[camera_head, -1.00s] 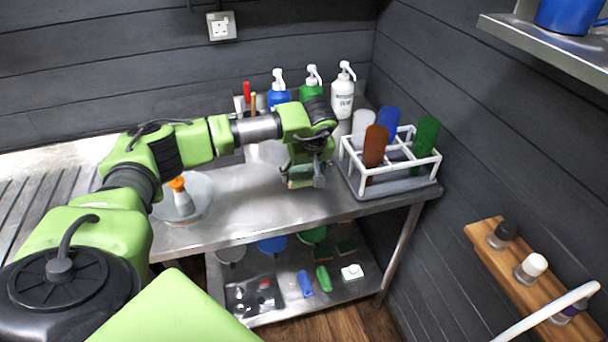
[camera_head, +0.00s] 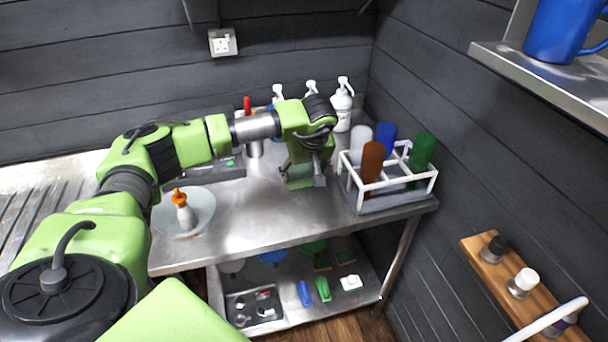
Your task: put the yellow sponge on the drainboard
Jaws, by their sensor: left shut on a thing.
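My left gripper (camera_head: 303,182) hangs over the right part of the steel table, left of the white bottle rack. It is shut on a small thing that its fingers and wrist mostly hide. I cannot make out clearly whether this is the yellow sponge, and no yellow sponge shows elsewhere. The ridged steel drainboard (camera_head: 22,222) is at the far left, partly covered by my left arm. My right gripper is not in view.
The white rack (camera_head: 398,193) with coloured bottles stands right of the gripper. Pump bottles, including a white one (camera_head: 342,108), stand behind. An orange-topped bottle (camera_head: 184,212) stands on a round clear dish (camera_head: 203,203). The table (camera_head: 250,222) is bare in front.

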